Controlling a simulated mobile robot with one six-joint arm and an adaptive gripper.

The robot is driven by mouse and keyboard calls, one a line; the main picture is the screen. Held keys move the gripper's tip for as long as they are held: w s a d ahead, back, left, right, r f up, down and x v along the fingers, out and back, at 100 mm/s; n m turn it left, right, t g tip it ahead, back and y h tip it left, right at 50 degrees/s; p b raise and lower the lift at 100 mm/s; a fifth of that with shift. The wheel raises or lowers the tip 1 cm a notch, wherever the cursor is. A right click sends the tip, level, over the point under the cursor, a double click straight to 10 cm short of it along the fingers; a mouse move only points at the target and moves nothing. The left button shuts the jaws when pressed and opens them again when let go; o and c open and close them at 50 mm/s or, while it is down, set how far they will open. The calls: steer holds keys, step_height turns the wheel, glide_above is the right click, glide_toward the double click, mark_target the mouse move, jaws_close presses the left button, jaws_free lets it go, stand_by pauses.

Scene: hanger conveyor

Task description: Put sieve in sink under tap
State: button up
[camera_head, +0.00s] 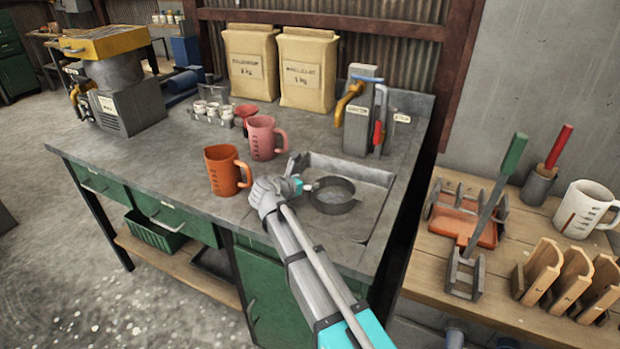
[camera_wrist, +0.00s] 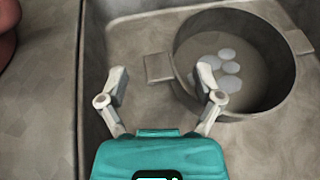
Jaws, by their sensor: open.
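The sieve, a dark grey round pan with small tab handles (camera_head: 334,207), sits in the grey sink (camera_head: 383,178). In the wrist view the sieve (camera_wrist: 285,75) is at upper right, with several pale round spots or pieces inside. My gripper (camera_head: 302,186) is at the sink's left side, beside the sieve. In the wrist view my gripper (camera_wrist: 162,80) is open and holds nothing. The sieve's left tab shows between its fingers, and the right finger overlaps the sieve wall; I cannot tell if they touch. A yellow-orange tap (camera_head: 347,100) stands on a grey block behind the sink.
An orange measuring jug (camera_head: 222,172) and a pink one (camera_head: 262,138) stand left of the sink. Two paper sacks (camera_head: 308,75) stand at the back. A wooden table (camera_head: 420,280) at right holds a rack, tools and a white jug. The bench's front left is clear.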

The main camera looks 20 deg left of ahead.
steer(key=p+v, duration=0.2)
steer(key=v, duration=0.6)
steer(key=shift+s+a+r+p, duration=0.1)
steer(key=shift+p, duration=0.25)
